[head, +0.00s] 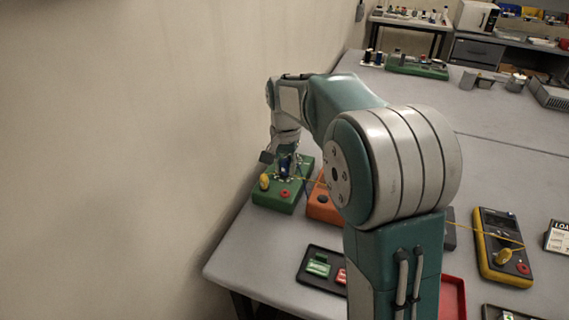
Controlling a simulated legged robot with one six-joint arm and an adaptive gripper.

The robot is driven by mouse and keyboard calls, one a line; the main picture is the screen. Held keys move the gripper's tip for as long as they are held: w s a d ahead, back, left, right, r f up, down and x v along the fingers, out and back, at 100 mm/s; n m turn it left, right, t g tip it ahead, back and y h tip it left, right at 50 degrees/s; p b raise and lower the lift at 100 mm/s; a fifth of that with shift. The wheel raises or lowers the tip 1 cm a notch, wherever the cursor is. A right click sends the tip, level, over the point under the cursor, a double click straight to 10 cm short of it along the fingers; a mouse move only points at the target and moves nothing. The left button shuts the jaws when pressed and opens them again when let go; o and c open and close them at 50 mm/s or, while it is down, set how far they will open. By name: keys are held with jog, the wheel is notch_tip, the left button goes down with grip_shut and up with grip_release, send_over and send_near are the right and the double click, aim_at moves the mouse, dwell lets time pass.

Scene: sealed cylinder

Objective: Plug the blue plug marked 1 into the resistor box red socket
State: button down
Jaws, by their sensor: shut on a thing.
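My gripper (284,158) is at the end of my arm, pointing down over the back part of a green box (276,201). It is shut on a small dark blue thing, which looks like the blue plug (284,169); its mark cannot be read. Whether the plug's tip is in the box or above it cannot be told. The green box has a red socket (285,194) at its front and a yellow plug (264,182) standing at its left. An orange box (322,207) with a red socket is just to the right, partly hidden by my arm. Which box is the resistor box cannot be read.
A yellow meter (492,262) with a yellow plug and thin yellow lead lies right. A black tray (313,276) with green and red pieces and a red tray (453,298) are in front. A beige wall (130,150) stands close on the left.

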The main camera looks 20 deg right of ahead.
aim_at(285, 159)
jog(key=shift+f, duration=2.95)
jog(key=shift+f, duration=0.45)
jog(key=shift+c, duration=2)
grip_release()
notch_tip(285, 159, up, 11)
jog(key=shift+r, duration=0.4)
